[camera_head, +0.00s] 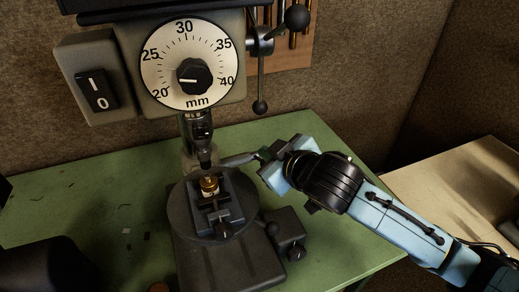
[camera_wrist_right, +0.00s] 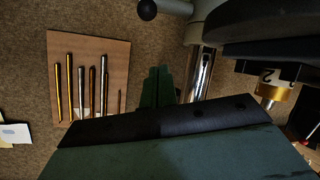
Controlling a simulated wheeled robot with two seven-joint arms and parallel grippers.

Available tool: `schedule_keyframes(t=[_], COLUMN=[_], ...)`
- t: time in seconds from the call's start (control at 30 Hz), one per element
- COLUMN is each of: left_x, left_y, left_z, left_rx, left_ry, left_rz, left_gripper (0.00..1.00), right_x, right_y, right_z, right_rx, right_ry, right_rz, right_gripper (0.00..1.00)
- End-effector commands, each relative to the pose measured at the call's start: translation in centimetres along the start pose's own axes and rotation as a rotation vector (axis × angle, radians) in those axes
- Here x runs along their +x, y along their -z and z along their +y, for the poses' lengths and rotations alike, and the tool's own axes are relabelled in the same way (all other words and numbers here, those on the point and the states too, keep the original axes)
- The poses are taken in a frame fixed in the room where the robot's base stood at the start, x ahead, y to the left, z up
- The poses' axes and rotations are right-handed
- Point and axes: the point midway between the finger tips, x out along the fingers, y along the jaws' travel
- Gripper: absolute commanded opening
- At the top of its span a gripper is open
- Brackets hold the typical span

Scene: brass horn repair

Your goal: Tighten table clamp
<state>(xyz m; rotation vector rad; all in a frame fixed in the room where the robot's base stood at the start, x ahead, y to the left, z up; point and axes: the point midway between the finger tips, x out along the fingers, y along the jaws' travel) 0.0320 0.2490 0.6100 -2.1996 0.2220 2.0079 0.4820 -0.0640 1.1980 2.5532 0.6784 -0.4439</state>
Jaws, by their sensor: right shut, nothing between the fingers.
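The table clamp appears to be the grey lever (camera_head: 238,160) beside the drill press column, just above the round table (camera_head: 183,205). My right gripper (camera_head: 262,154) comes in from the right, its dark green fingertips at the lever's outer end. The fingers are shut with nothing between them; I cannot tell whether they touch the lever. In the right wrist view the green fingers (camera_wrist_right: 157,87) point toward the wall, left of the shiny column (camera_wrist_right: 201,75). The lever is not clear there.
A small vise (camera_head: 224,213) holding a brass part (camera_head: 209,187) sits on the round table under the chuck (camera_head: 199,130). A ball-ended feed handle (camera_head: 261,75) hangs above my right gripper. A board with rods (camera_wrist_right: 90,75) is on the wall. Green bench (camera_head: 100,190) is mostly clear at left.

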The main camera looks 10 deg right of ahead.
Motion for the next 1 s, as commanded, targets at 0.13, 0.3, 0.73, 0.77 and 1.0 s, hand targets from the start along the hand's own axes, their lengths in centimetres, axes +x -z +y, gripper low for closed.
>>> schedule_keyframes(t=[0.13,0.3,0.73,0.77,1.0], left_x=[0.1,0.1,0.1,0.1,0.3], left_y=[0.0,0.0,0.0,0.0,0.0], left_z=[0.0,0.0,0.0,0.0,-0.1], left_rx=[0.000,0.000,0.000,0.000,0.000], left_ry=[0.000,0.000,0.000,0.000,0.001], left_rz=[0.000,0.000,0.000,0.000,0.000], left_gripper=[0.36,0.36,0.08,0.04,0.00], right_x=[-1.3,-1.8,-2.0,-2.1,-4.4], right_y=[0.1,0.1,-1.5,-2.2,-9.7], right_z=[0.0,0.1,-0.8,-1.0,-3.3], right_rx=[0.000,-0.001,0.042,0.057,0.228], right_ry=[-0.001,-0.001,0.007,0.008,0.007], right_rz=[0.001,0.000,-0.035,-0.050,-0.236], right_gripper=[0.00,0.00,0.00,0.00,0.00])
